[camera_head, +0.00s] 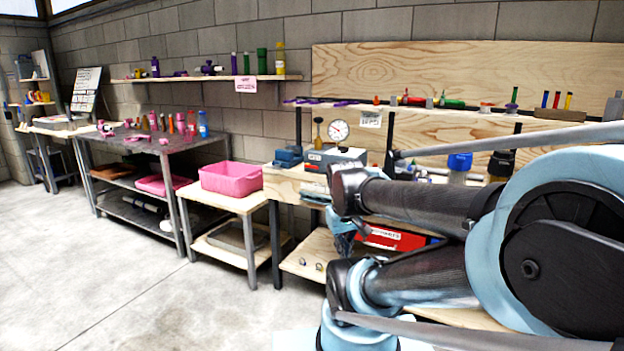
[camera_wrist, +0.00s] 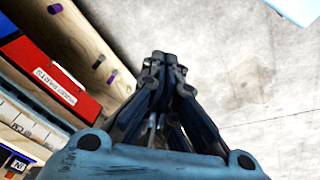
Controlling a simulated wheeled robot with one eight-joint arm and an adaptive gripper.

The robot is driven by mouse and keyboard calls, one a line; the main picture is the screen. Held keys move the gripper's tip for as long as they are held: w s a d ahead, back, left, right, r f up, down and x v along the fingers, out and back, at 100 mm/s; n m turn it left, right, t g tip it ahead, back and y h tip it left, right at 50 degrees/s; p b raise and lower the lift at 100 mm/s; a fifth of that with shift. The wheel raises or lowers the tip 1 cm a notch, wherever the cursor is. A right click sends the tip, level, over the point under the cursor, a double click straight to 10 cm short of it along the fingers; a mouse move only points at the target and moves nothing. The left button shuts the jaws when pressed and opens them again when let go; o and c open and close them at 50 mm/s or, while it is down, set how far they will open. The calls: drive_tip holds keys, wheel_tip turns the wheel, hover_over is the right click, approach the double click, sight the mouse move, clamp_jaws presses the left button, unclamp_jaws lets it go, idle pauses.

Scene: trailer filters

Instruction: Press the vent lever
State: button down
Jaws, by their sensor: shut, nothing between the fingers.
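I cannot pick out the vent lever with certainty in either view. A grey boxy unit (camera_head: 335,157) with a round white gauge (camera_head: 338,131) and an upright brass-coloured piece (camera_head: 318,133) stands on the wooden bench. Filter housings stand farther right, one with a blue cap (camera_head: 459,162) and one with a dark cap (camera_head: 501,163), partly behind my arm. My gripper (camera_wrist: 166,56) is shut and empty in the wrist view, over the floor beside the bench's lower shelf. In the head view, my arm hides much of the bench front.
A red labelled box (camera_wrist: 48,80) lies left of my gripper, on a lower shelf (camera_wrist: 92,45) with purple-ended pieces. The bench edge with an "IN" label (camera_wrist: 17,164) is at lower left. A pink bin (camera_head: 231,179) stands on a low table. Concrete floor (camera_head: 120,275) is clear.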

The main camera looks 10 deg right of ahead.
drive_tip(key=w+d+r+n+t+h, duration=0.1)
drive_tip(key=w+d+r+n, duration=0.15)
drive_tip(key=w, duration=0.35)
drive_tip(key=w+d+r+n+h, duration=0.1)
drive_tip(key=w+n+h, duration=0.1)
drive_tip(key=w+n, duration=0.25)
drive_tip(key=n+t+h, duration=0.5)
drive_tip(key=n+t, duration=0.3)
drive_tip(key=n, duration=1.2)
approach(316, 175)
drive_tip(key=s+a+f, duration=0.2)
drive_tip(key=s, duration=0.1)
drive_tip(key=shift+s+f, duration=0.1)
drive_tip(key=shift+f, duration=0.25)
drive_tip(key=x, duration=1)
drive_tip(key=shift+a+f, duration=0.1)
drive_tip(key=shift+r, duration=2)
